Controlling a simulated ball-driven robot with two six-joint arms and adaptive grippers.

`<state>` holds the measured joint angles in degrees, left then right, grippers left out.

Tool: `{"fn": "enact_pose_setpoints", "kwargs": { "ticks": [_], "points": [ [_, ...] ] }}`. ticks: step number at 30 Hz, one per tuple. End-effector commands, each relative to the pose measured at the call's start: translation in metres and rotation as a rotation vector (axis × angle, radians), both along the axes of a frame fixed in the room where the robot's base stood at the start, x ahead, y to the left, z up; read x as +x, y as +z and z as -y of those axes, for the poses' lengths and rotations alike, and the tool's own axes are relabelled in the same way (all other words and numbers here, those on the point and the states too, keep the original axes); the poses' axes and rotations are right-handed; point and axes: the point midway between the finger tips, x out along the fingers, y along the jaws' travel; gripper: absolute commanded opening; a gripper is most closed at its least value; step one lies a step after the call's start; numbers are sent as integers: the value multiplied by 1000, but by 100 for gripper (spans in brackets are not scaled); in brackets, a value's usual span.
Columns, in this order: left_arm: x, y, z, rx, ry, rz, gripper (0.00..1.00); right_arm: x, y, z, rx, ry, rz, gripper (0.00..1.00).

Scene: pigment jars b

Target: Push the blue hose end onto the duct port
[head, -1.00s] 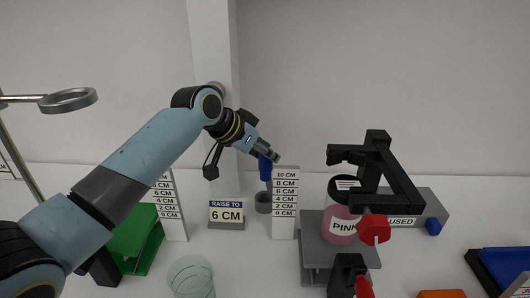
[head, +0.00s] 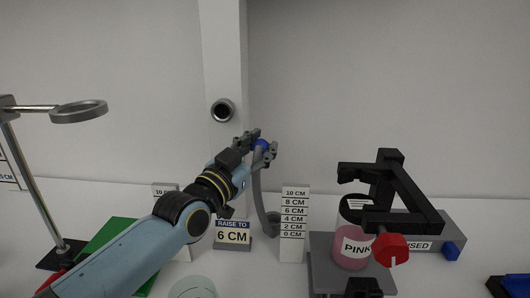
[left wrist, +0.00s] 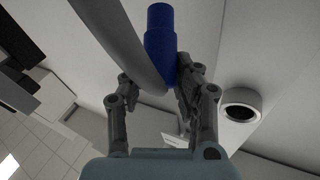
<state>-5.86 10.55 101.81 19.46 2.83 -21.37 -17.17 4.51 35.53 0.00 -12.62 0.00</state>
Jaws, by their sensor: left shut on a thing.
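My left gripper (head: 263,146) is shut on the blue hose end (head: 260,144) and holds it up above the bench, in front of the white column. The duct port (head: 222,110), a dark round hole with a grey rim, is on the column, up and left of the gripper. In the left wrist view the blue hose end (left wrist: 160,45) stands between the fingers (left wrist: 156,82), and the port (left wrist: 240,105) is apart to the right. My right gripper is out of view.
A height scale (head: 294,225) and a "raise to 6 cm" sign (head: 233,232) stand below. A pink jar (head: 352,252) sits on a grey stand beside a black clamp (head: 385,200) with a red knob. A ring stand (head: 78,111) is at left. The air around the port is clear.

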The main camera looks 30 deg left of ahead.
Motion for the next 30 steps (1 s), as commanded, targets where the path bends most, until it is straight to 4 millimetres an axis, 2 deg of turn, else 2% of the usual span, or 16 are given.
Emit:
{"fn": "enact_pose_setpoints", "kwargs": {
  "ticks": [5, 8, 15, 18, 22, 30],
  "points": [
    [-21, 10, -4, 26, 55, 151, 0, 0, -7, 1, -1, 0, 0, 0],
    [-42, 21, -8, 55, 105, 266, 0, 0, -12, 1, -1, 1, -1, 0],
    [-113, 50, -21, 152, 244, 526, 0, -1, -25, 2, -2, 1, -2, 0],
    [-131, 57, -23, 176, 275, 571, 0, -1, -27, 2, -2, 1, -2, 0],
    [-140, 61, -25, 188, 292, 594, 0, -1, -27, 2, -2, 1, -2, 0],
    [-140, 62, -25, 189, 293, 594, 0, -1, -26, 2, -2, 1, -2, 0]
  ]
}}
